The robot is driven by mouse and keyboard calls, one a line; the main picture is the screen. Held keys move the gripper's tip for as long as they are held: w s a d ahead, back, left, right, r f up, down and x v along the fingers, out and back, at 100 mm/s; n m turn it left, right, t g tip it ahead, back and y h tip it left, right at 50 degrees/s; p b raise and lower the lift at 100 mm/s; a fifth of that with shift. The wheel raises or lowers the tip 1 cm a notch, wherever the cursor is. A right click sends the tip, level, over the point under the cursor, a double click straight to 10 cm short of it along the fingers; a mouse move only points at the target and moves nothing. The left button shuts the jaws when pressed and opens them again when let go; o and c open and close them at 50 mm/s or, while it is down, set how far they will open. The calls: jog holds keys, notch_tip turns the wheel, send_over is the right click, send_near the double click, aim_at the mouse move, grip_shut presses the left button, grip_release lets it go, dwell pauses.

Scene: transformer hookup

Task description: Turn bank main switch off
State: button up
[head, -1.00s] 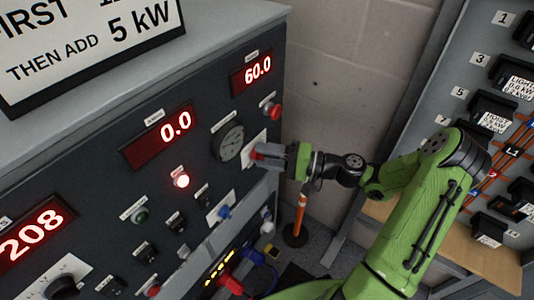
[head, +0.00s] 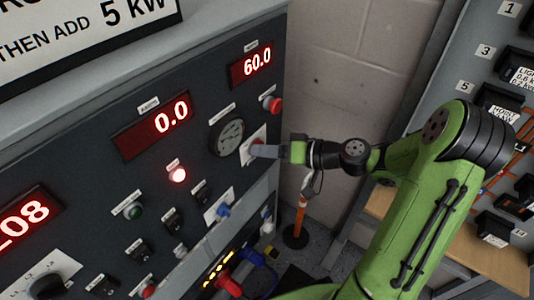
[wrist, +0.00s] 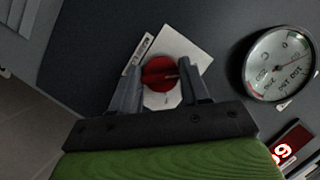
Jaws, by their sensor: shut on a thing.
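The bank main switch is a red rotary knob (wrist: 158,72) on a white square plate (wrist: 186,45) on the dark panel face. In the wrist view it sits between the two fingers of my gripper (wrist: 163,82), which are shut on it. The small label beside the plate is too blurred to read. The knob's pointer position is hard to tell.
A red lamp (head: 177,174) is lit. Displays read 0.0 (head: 155,127) and 60.0 (head: 252,66). An orange post (head: 299,218) and a breaker rack (head: 507,75) stand to the right.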

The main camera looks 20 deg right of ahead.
dwell(0.4)
jog(key=o, duration=1)
jog(key=shift+o, duration=0.2)
jog(key=p+v, duration=0.4)
jog(key=v, duration=1.1)
jog(key=shift+s+d+r, duration=0.2)
jog(key=shift+s, duration=0.1)
